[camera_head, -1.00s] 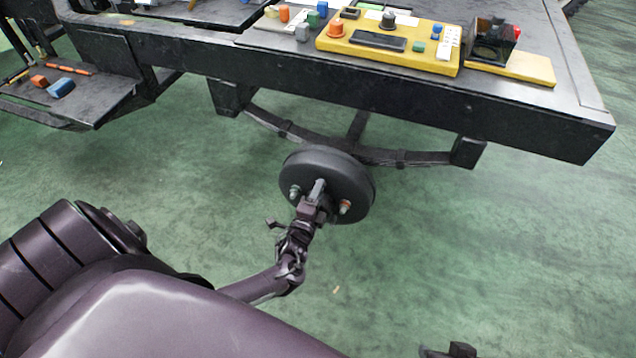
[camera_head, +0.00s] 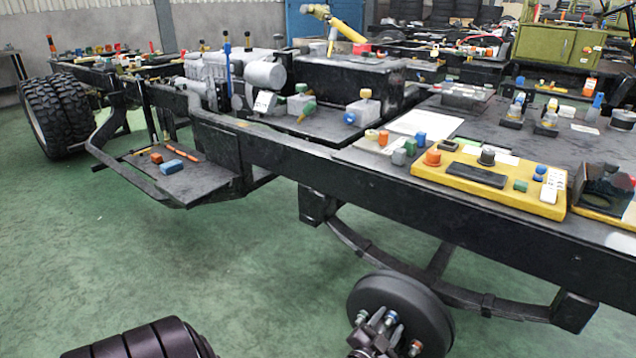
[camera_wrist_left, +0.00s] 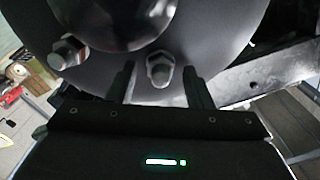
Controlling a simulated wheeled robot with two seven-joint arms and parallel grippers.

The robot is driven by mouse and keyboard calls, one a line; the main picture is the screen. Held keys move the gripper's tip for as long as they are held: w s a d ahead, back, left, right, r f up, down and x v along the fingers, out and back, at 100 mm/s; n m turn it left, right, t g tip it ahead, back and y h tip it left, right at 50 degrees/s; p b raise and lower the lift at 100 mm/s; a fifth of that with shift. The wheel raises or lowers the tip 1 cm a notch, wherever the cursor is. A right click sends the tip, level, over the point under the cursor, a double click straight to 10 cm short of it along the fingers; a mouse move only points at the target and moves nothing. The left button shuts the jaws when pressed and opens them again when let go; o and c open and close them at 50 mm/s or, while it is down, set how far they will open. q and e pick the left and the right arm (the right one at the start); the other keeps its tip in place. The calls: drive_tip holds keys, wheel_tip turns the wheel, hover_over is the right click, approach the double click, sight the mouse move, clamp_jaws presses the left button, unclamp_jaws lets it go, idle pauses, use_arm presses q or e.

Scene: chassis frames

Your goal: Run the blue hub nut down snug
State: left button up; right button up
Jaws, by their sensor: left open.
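The round dark hub (camera_head: 398,292) hangs below the chassis rail at the bottom of the head view. My left gripper (camera_head: 384,326) is in front of the hub face. In the left wrist view its open fingers (camera_wrist_left: 164,86) stand on either side of a nut on a stud (camera_wrist_left: 160,70), with gaps on both sides. Another nut (camera_wrist_left: 68,51) sits to its left. Both look grey there, so I cannot tell which is blue. My right gripper is out of view.
The black chassis rail (camera_head: 360,190) runs above the hub, with a curved leaf spring (camera_head: 480,303) beside it. A yellow control box (camera_head: 487,184) sits on the chassis top. A side step (camera_head: 185,182) carries small blocks. Green floor (camera_head: 260,255) is clear at left.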

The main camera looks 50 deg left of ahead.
use_arm(q)
drive_tip(key=n+b, duration=0.1)
drive_tip(key=n, duration=0.1)
drive_tip(key=n+b, duration=0.3)
drive_tip(key=shift+a+f+n+b, duration=0.1)
drive_tip(key=shift+f+n+b, duration=0.2)
drive_tip(key=shift+f+n, duration=0.1)
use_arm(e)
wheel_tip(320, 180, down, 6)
use_arm(q)
drive_tip(key=shift+s+d+r+p, duration=0.2)
drive_tip(key=shift+s+r+p, duration=0.25)
drive_tip(key=shift+s+p, duration=0.4)
drive_tip(key=s+d+f+m+g+h+p, duration=0.1)
drive_tip(key=s+d+f+g+p, duration=0.2)
drive_tip(key=s+p, duration=0.5)
drive_tip(key=s+d+f+m+g+h+p, duration=0.1)
drive_tip(key=s+d+f+g+p, duration=0.2)
drive_tip(key=s+p, duration=0.6)
drive_tip(key=s+d+f+m+g+h+p, duration=0.2)
drive_tip(key=s+f+g+p, duration=0.3)
drive_tip(key=s+p, duration=0.3)
drive_tip(key=s+d+g, duration=0.1)
drive_tip(key=s, duration=0.2)
drive_tip(key=shift+f, duration=0.35)
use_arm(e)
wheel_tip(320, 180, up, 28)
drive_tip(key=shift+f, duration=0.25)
